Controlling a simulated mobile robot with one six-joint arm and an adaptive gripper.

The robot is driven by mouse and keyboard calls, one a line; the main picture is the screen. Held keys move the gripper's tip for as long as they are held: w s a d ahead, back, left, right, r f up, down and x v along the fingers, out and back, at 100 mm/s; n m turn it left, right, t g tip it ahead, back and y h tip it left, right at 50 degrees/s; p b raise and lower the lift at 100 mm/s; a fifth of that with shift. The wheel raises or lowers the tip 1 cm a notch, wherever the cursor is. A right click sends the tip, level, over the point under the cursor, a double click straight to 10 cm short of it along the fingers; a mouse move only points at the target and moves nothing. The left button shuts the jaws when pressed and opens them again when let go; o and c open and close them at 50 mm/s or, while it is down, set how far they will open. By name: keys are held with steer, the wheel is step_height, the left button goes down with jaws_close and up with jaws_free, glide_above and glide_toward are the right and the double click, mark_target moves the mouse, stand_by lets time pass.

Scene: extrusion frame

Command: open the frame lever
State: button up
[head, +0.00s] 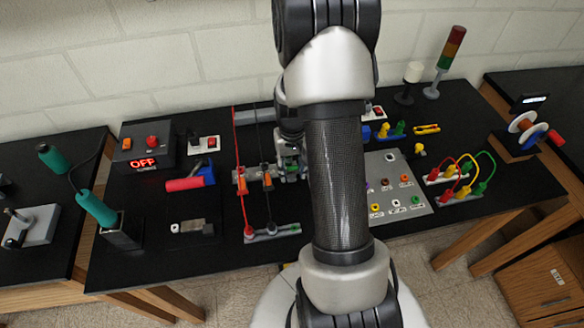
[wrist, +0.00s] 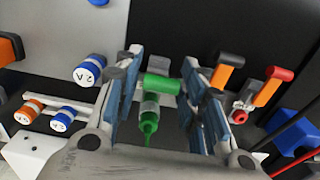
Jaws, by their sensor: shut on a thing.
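In the wrist view, a small part with a green cylindrical top (wrist: 162,85), a clear middle and a narrow green tip sits between the blue-padded fingers of my gripper (wrist: 163,72). My gripper is shut on this green-topped part, which may be the frame lever; the frames do not label it. Its far side and contact faces are partly hidden. Beside the right finger are an orange lever with a grey end (wrist: 228,72) and an orange lever with a red end (wrist: 270,88). In the head view, my arm hides most of my gripper (head: 287,163).
Red (head: 238,150) and black cords stand close to my gripper. A panel with coloured sockets (head: 398,190) lies to its right. Blue-capped knobs (wrist: 90,70) are left of the fingers. A control box reading OFF (head: 146,146) stands at the left.

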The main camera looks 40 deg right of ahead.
steer(key=c, duration=0.4)
steer(key=shift+s+a+f+t+h+b, duration=0.15)
steer(key=shift+f+t+h+b, duration=0.35)
steer(key=shift+b, duration=0.75)
steer(key=shift+s+r+t+b, duration=0.15)
steer(key=shift+r+t+b, duration=0.1)
steer(key=shift+t+b, duration=0.3)
steer(key=o, duration=1.1)
